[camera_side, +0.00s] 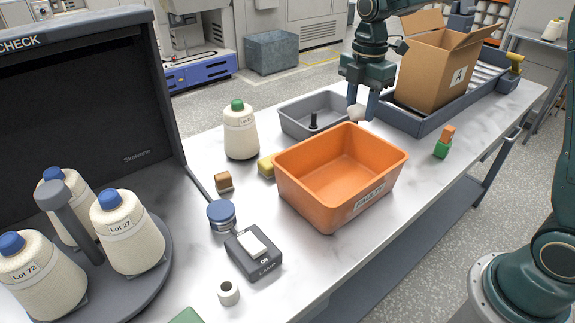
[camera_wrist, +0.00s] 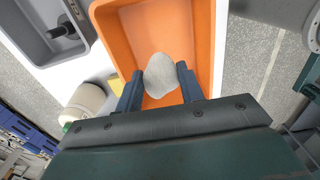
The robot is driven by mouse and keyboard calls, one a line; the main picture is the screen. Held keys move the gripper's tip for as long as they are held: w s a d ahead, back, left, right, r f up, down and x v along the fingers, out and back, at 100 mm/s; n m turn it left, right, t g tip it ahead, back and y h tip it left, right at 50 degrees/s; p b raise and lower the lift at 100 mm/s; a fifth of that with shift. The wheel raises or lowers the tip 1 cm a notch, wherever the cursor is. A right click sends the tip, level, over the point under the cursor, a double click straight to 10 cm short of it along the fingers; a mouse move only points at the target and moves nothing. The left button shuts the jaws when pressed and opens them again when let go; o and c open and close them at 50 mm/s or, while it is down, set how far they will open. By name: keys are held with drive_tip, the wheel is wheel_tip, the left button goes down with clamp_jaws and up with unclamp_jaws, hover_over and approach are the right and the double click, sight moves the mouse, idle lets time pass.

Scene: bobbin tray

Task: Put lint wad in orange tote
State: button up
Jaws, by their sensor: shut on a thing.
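The lint wad (camera_wrist: 161,75) is a pale grey-white lump held between the two fingers of my gripper (camera_wrist: 158,88) in the wrist view. In the side view my gripper (camera_side: 361,110) hangs with the wad (camera_side: 355,113) near the back rim of the orange tote (camera_side: 302,203). In the wrist view the orange tote (camera_wrist: 204,40) lies below the wad. The tote is labelled "FAULTY", and the part of its floor that shows is bare.
A grey tray (camera_side: 292,124) with a dark peg stands behind the tote. A cardboard box (camera_side: 434,75) sits on a roller conveyor at the back right. A yarn cone (camera_side: 240,138), a yellow sponge (camera_side: 266,166) and a switch box (camera_side: 253,252) stand left of the tote.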

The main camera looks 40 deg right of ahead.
hover_over(348, 182)
wheel_tip(348, 182, down, 15)
drive_tip(key=shift+r, duration=0.2)
drive_tip(key=shift+f, duration=0.15)
drive_tip(key=shift+f, duration=2)
drive_tip(key=shift+f, duration=0.1)
drive_tip(key=o, duration=0.9)
wheel_tip(348, 182, up, 12)
drive_tip(key=shift+r, duration=0.15)
